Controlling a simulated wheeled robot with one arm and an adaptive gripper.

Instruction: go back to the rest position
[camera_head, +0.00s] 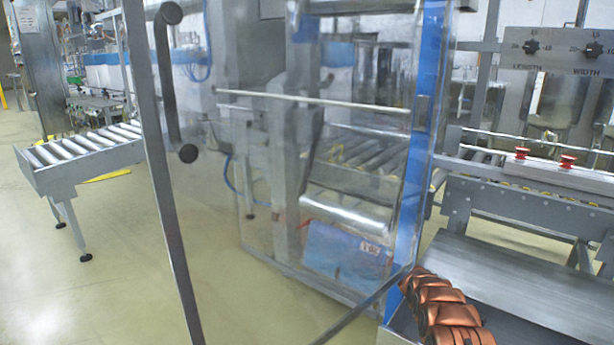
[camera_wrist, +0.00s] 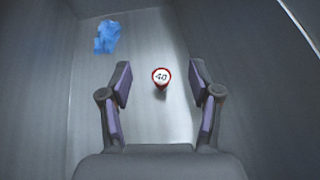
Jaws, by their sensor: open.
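My gripper (camera_wrist: 160,84) shows in the wrist view with its two dark fingers spread wide and nothing between their pads. Beyond the fingers, a small round red-rimmed piece with a white face marked "40" (camera_wrist: 161,76) stands on a grey metal floor. It appears apart from both fingers. In the head view my copper-coloured arm reaches in at the lower right, and my gripper is hidden from that view.
A crumpled blue piece (camera_wrist: 107,37) lies at the upper left of the walled metal space. In the head view, a clear door with a black handle (camera_head: 170,80) stands in front of the machine. A roller conveyor (camera_head: 85,150) is at left, with open floor (camera_head: 110,270) before it.

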